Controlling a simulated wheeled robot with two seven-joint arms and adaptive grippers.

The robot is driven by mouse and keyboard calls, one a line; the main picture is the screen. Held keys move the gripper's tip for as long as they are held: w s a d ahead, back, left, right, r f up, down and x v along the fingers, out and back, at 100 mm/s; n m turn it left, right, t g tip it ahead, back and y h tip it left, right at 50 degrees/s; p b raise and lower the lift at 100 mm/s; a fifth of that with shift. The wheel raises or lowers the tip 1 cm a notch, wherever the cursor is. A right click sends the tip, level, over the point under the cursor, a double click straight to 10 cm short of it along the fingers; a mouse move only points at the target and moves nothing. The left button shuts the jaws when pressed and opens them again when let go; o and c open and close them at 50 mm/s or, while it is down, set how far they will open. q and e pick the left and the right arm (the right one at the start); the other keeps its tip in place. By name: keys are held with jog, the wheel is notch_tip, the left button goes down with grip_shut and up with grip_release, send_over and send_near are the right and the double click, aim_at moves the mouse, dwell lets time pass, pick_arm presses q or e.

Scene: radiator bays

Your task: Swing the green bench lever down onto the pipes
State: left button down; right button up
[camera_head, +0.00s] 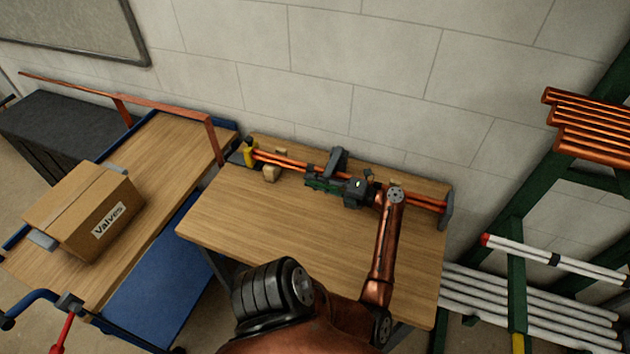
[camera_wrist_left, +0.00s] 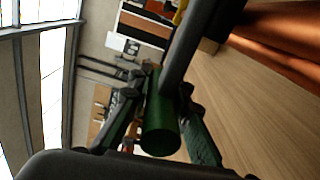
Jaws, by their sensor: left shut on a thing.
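The green bench lever (camera_head: 322,184) shows near the pipes at the back of the wooden bench, partly hidden by my gripper. Copper pipes (camera_head: 285,161) run along the bench's back; they also show at the upper right of the left wrist view (camera_wrist_left: 285,45). My left gripper (camera_head: 345,188) is at the lever, just in front of the pipes. In the left wrist view, the lever's green round grip (camera_wrist_left: 160,125) sits between the fingers of my left gripper (camera_wrist_left: 160,115), which is shut on it. I cannot tell whether the lever touches the pipes. My right gripper is out of view.
A yellow clamp (camera_head: 249,153) and a small wooden block (camera_head: 271,173) are at the bench's left end. A cart (camera_head: 165,155) with a "Valves" box (camera_head: 85,208) stands left. A green rack (camera_head: 517,260) with pipes stands right. The bench front (camera_head: 270,230) is clear.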

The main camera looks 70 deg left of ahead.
pick_arm(q)
jog(key=shift+f, duration=0.2)
jog(key=c, duration=1.8)
grip_release()
jog(key=shift+w, duration=0.1)
jog(key=shift+o, duration=0.2)
jog(key=shift+r, duration=0.1)
notch_tip(320, 180, up, 10)
jog(key=shift+b+v, duration=0.95)
jog(key=shift+v, duration=3.3)
jog(key=shift+w+d, duration=0.15)
jog(key=shift+w, duration=0.05)
